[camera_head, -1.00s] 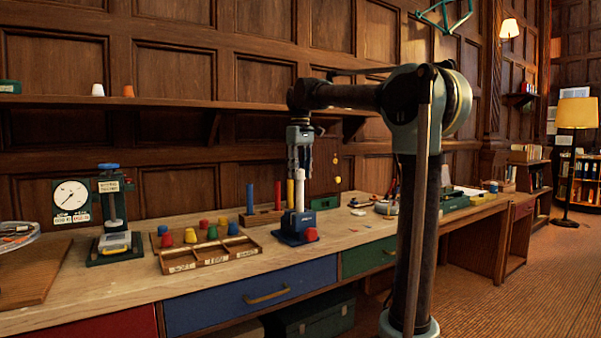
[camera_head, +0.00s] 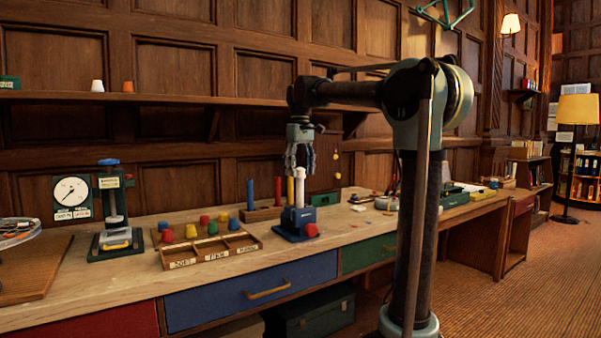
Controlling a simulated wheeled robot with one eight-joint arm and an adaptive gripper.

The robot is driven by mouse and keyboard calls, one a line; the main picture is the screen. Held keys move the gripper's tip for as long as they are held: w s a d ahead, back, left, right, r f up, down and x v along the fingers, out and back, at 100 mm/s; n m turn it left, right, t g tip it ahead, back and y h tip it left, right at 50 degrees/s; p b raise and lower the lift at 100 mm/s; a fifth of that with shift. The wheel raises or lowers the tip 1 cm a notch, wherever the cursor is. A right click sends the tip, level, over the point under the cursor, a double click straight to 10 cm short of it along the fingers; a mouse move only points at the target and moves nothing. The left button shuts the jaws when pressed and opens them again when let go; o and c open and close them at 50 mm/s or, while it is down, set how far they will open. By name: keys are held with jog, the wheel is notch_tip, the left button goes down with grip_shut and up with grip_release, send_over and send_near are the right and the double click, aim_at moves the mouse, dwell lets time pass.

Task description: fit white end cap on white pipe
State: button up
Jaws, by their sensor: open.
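A white pipe (camera_head: 299,194) stands upright in a blue clamp block (camera_head: 296,224) on the bench. Its top end (camera_head: 300,173) looks slightly wider, like a white end cap, but it is too small to tell how it sits. My gripper (camera_head: 299,174) points straight down over the pipe, its fingers open on either side of that top end. I cannot tell whether the fingers touch it. A white cup-shaped piece (camera_head: 97,86) stands on the wall shelf.
Blue (camera_head: 250,194) and red (camera_head: 278,191) rods stand left of the pipe. A dial gauge stand (camera_head: 115,240) is farther left. The bench's front edge is clear.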

notch_tip(320, 180, up, 12)
jog(key=s+d+f+m+t, duration=0.1)
jog(key=s+d+f+m, duration=0.1)
jog(key=s+d+f, duration=0.6)
jog(key=s+d+f+m, duration=0.2)
jog(key=s+d+f, duration=0.35)
jog(key=f, duration=0.55)
jog(key=s+d+f+m, duration=0.1)
jog(key=s+d+f, duration=0.1)
jog(key=s+f, duration=0.4)
jog(key=s+d+f+m, duration=0.1)
jog(key=s+d+f, duration=0.2)
jog(key=f, duration=1.1)
jog(key=s+d+f+m+t, duration=0.1)
jog(key=s+d+f+m, duration=0.1)
jog(key=s+f, duration=0.7)
jog(key=shift+d+f, duration=0.5)
jog(key=shift+d, duration=0.1)
